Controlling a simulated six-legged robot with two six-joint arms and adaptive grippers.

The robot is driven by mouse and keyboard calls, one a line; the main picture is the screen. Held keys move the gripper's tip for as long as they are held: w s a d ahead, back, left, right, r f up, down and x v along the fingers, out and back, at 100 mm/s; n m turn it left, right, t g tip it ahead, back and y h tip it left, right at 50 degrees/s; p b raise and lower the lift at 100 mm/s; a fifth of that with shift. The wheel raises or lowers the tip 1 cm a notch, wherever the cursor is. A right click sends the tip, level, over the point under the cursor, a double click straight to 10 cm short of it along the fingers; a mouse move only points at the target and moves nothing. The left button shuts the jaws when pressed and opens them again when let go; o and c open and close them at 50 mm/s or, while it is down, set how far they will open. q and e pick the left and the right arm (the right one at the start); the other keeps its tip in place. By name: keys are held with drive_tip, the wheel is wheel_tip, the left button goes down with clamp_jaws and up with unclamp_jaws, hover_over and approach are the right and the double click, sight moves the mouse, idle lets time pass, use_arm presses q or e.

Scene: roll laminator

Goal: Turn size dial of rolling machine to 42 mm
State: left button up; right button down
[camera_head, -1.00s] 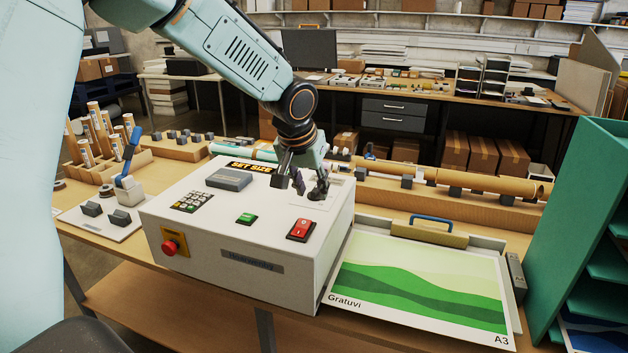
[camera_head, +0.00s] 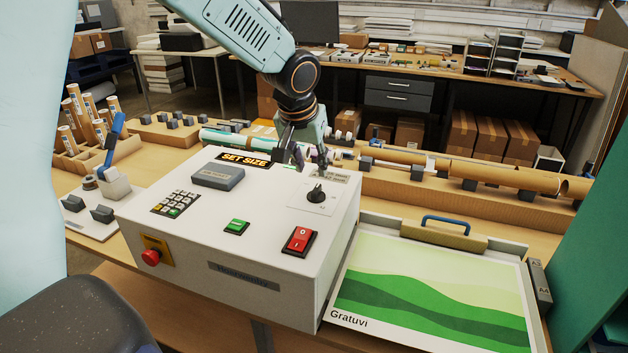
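The white rolling machine (camera_head: 285,225) stands on the wooden bench. Its black size dial (camera_head: 317,195) sits on a pale plate at the right of the top panel, in full view, with nothing touching it. The marks around the dial are too small to read. A "SET SIZE" label (camera_head: 245,159) and a grey display box (camera_head: 218,176) are on the same panel; the display text is unreadable. My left gripper (camera_head: 303,157) is behind and slightly above the dial at the machine's back edge, fingers apart and empty. My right gripper is not in view.
A tray with a green print (camera_head: 430,290) lies on the right. Cardboard tubes (camera_head: 515,178) lie behind.

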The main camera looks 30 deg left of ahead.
sight(316, 189)
use_arm(q)
drive_tip(key=shift+w+d+f, duration=0.1)
drive_tip(key=shift+d+f, duration=0.25)
drive_tip(key=shift+f, duration=0.3)
drive_tip(key=x, duration=0.2)
drive_tip(key=p+x, duration=0.1)
drive_tip(key=x, duration=0.2)
drive_tip(key=shift+a+f, duration=0.3)
drive_tip(key=shift+a, duration=0.15)
drive_tip(key=shift+w+d+f, duration=0.2)
drive_tip(key=shift+w+f, duration=0.05)
drive_tip(key=shift+s+d+r, duration=0.15)
drive_tip(key=shift+s+r, duration=0.05)
drive_tip(key=shift+s, duration=0.2)
drive_tip(key=shift+c, duration=0.9)
drive_tip(key=shift+w+a+f, duration=0.15)
drive_tip(key=shift+w+a, duration=0.05)
drive_tip(key=shift+a, duration=0.15)
drive_tip(key=c, duration=0.3)
drive_tip(key=shift+w+d, duration=0.15)
drive_tip(key=shift+d, duration=0.05)
clamp_jaws()
drive_tip(key=shift+a, duration=0.1)
